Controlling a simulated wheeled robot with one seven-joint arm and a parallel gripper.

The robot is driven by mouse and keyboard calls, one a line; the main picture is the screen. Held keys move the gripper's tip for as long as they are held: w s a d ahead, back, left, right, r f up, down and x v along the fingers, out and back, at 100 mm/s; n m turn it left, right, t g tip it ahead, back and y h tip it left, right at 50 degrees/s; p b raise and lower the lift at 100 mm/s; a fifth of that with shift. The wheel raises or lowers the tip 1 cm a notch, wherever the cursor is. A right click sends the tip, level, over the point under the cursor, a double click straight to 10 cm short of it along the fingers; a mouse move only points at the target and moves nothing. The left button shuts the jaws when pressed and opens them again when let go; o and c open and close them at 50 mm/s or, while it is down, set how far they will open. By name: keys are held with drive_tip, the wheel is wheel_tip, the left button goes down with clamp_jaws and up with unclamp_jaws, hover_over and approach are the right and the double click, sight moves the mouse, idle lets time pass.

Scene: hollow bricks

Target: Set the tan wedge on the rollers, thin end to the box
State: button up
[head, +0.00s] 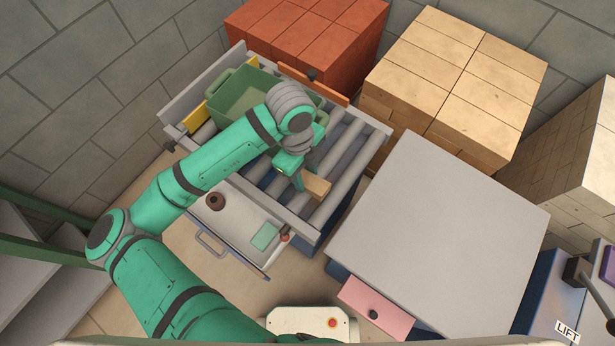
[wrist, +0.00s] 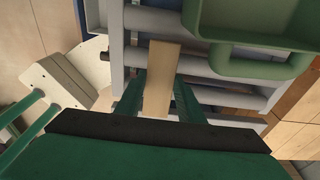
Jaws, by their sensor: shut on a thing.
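The tan wedge (head: 317,187) is held at the near right part of the rollers (head: 349,170). My gripper (head: 298,181) is shut on it; in the wrist view my two green fingers (wrist: 158,98) are on either side of the wedge (wrist: 162,70). I cannot tell whether the wedge touches the rollers or hangs just above, nor which end is thin. The green box (head: 238,88) stands on the rollers farther back left, apart from the wedge. In the wrist view the box (wrist: 255,38) is at the upper right. My arm hides part of the box and rollers.
An open white drawer (head: 236,236) below the rollers holds a brown round thing (head: 216,202) and a green pad (head: 265,236). A bare grey table (head: 440,215) is at right, with a pink drawer (head: 370,305) pulled out. Red bricks (head: 300,35) and tan bricks (head: 455,80) are stacked behind.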

sight(307, 175)
drive_tip(key=shift+w+d+f, duration=0.1)
drive_tip(key=shift+w+f, duration=0.05)
drive_tip(key=shift+f, duration=0.05)
drive_tip(key=shift+w+d+f, duration=0.1)
drive_tip(key=shift+w+f, duration=0.05)
drive_tip(key=shift+f, duration=0.8)
drive_tip(key=shift+w+d+f, duration=0.1)
drive_tip(key=shift+f, duration=0.8)
drive_tip(key=shift+f, duration=0.2)
drive_tip(key=o, duration=1.1)
drive_tip(key=shift+c, duration=0.2)
drive_tip(key=shift+r, duration=0.1)
